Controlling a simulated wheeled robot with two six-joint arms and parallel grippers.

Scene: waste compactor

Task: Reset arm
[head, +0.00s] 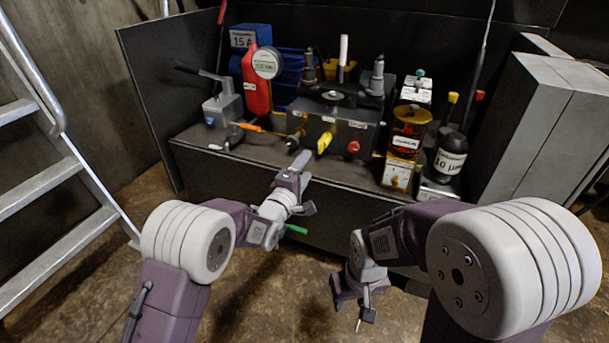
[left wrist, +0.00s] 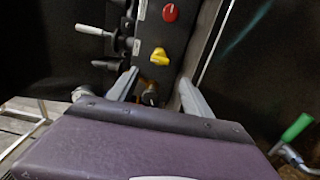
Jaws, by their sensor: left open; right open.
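My left gripper (head: 303,186) is in front of the dark bench. Its jaws are open and nothing shows between them. In the left wrist view its two grey fingers (left wrist: 156,92) stand apart, with a dark round knob in the gap behind them. The grey control box (head: 345,133) carries a yellow knob (head: 324,142) and a red knob (head: 353,147); both knobs also show in the left wrist view, yellow (left wrist: 160,56) and red (left wrist: 170,12). My right gripper (head: 354,303) is open and empty, hanging low over the floor, right of the left gripper.
A green handle (head: 296,229) sticks out near my left gripper. A grey lever unit (head: 222,106), a red bottle (head: 257,82) and an amber container (head: 408,132) stand on the bench (head: 260,152). A metal ladder (head: 50,178) is at left, a grey cabinet (head: 535,120) at right.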

